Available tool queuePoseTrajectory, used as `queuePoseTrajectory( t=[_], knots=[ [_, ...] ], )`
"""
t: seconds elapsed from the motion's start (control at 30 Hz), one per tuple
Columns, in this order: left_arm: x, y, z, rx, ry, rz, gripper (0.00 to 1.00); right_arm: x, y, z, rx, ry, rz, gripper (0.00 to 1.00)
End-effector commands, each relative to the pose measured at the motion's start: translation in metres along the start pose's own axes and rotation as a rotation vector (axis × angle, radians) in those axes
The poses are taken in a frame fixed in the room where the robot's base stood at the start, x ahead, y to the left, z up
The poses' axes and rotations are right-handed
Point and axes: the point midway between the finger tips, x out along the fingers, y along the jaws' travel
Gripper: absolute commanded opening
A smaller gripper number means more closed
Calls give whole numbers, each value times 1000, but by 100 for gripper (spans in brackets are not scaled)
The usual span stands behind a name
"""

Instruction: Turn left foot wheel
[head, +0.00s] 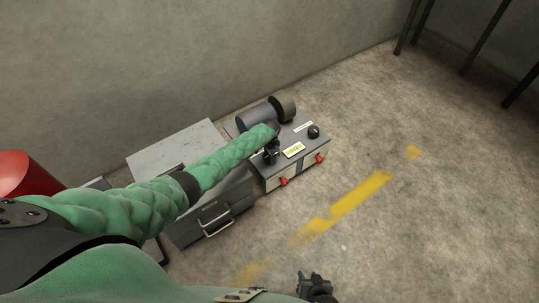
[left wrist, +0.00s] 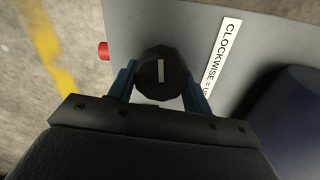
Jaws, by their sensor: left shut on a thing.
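A grey machine box (head: 318,148) stands on the floor, with dark wheels on its top. The left foot wheel (left wrist: 160,75) is a dark faceted knob with a white line, seen in the left wrist view. My left gripper (left wrist: 160,88) is shut on it, with one blue finger on each side. In the head view my left gripper (head: 271,153) hides most of this wheel. The right foot wheel (head: 314,131) is free. A label reading "CLOCKWISE = U…" (left wrist: 222,55) lies beside the left wheel, its end hidden. My right gripper (head: 315,285) is low in the head view, away from the box; its jaws are unclear.
A large dark spool (head: 256,115) with a round flange lies on the box's rear. Red parts (head: 284,181) stick out at the front. A grey drawer cabinet (head: 165,148) stands to the left, near the wall. The floor with yellow paint (head: 350,198) is clear.

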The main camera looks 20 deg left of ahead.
Motion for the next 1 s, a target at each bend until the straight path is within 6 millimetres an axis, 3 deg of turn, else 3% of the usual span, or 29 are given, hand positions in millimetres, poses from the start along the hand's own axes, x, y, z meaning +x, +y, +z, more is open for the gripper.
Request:
queuePoseTrajectory(
  t=[0.43,1.0],
  knots=[
    [2,3,1,254,-2,3,26,-4,-1,-3,0,-1,0,36],
    [2,3,1,300,-2,3,26,-4,0,-3,-1,-2,1,36]
  ],
)
